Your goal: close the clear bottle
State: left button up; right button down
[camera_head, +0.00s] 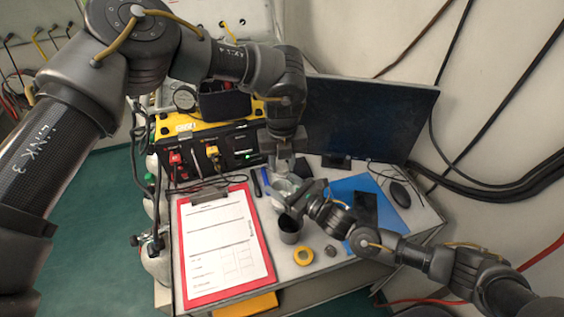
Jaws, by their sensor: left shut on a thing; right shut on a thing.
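The clear bottle (284,188) stands on the desk between the panel and the metal cup, partly hidden by my grippers. My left gripper (283,163) comes down from above and is shut at the top of the bottle. What lies between its fingers is small and hard to make out; it looks like the bottle's cap. My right gripper (301,196) reaches in from the right and is shut on the side of the bottle. I cannot tell whether the cap is seated on the neck.
A metal cup (289,230), yellow tape roll (303,256) and small grey knob (330,250) are in front. A red clipboard (186,290) lies left, a blue folder (399,190) and mouse (400,193) right. The yellow air panel (184,125) and monitor (365,118) stand behind.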

pick_arm(q)
jog(key=m, duration=1.4)
jog(key=shift+m, duration=0.3)
jog(key=o, duration=1.2)
notch_tip(320, 180, up, 12)
pick_arm(e)
jog(key=shift+c, duration=1.9)
grip_release()
